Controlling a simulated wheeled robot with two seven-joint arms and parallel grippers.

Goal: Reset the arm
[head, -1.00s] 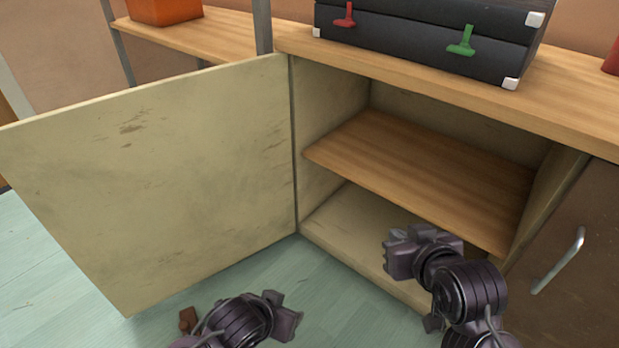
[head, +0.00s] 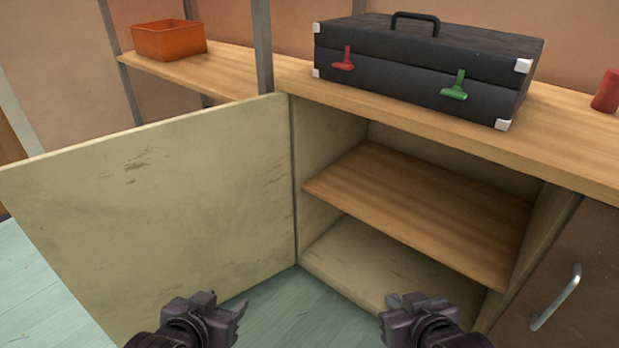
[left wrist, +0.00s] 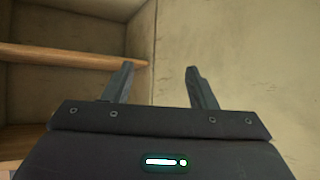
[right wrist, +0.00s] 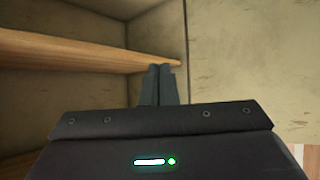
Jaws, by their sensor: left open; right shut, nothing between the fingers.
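My left gripper (head: 240,307) is at the bottom of the head view, in front of the open cabinet door. Its two fingers stand apart with nothing between them, as the left wrist view (left wrist: 163,85) shows. My right gripper (head: 393,301) is at the bottom right of centre, in front of the cabinet opening. Its fingers are together and hold nothing, as the right wrist view (right wrist: 158,84) shows. Both grippers are at about the same height in the head view and well apart.
The cabinet door (head: 150,220) stands wide open to the left. The cabinet's wooden shelf (head: 420,215) is bare. On the counter stand a black case (head: 420,70) with a red and a green latch, and a red object (head: 606,92). An orange box (head: 168,42) sits further left.

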